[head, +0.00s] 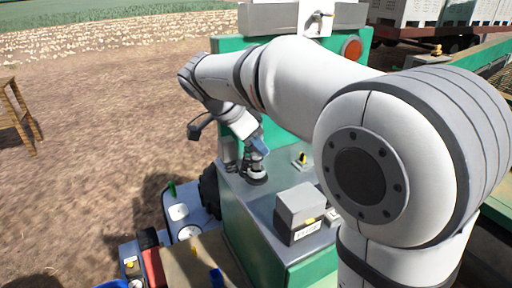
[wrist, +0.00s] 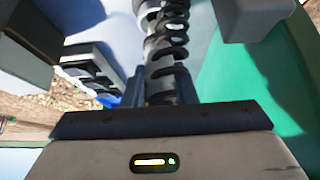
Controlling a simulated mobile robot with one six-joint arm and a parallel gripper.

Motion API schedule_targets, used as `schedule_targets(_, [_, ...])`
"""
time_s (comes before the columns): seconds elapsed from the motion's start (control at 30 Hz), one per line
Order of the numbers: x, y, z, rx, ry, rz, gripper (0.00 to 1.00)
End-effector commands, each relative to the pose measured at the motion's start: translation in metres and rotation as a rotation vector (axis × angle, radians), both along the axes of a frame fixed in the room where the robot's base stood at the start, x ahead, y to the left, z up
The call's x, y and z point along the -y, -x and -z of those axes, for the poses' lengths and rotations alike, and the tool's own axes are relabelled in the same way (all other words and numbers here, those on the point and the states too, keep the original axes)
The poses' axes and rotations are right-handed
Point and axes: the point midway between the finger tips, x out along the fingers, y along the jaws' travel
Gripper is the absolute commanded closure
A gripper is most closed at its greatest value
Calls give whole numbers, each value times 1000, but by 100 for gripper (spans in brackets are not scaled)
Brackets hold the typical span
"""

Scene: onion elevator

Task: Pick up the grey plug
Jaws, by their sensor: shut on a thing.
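My gripper (head: 257,160) is low over the grey top of a green machine, near its left edge. In the wrist view its fingers (wrist: 163,90) stand on both sides of a grey, rod-like piece wrapped in a black coil (wrist: 165,50), which looks like the grey plug with its cable. The gripper is shut on it. In the head view a dark coiled base (head: 256,179) shows under the gripper. The plug's ends are hidden, so I cannot tell whether it is seated or free.
A grey box (head: 299,208) stands on the machine top (head: 262,205), right of the gripper. A small yellow-topped fitting (head: 302,159) sits behind it. A green upright panel with a red-orange lamp (head: 352,49) rises at the back. A wooden stand (head: 18,120) is far left on bare soil.

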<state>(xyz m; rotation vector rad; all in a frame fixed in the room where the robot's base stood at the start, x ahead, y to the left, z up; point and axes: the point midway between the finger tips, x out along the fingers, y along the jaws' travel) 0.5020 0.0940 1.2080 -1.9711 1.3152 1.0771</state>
Motion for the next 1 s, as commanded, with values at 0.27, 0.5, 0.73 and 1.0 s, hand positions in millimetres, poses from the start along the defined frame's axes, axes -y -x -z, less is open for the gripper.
schedule_targets(0.27, [-51, 20, -5, 0, 0, -8, 100])
schedule_targets(0.5, [-112, 46, -6, -1, 0, -9, 100])
schedule_targets(0.73, [-152, 63, -6, -1, 0, -5, 100])
schedule_targets(1.0, [-167, 70, -6, 0, 0, -2, 100])
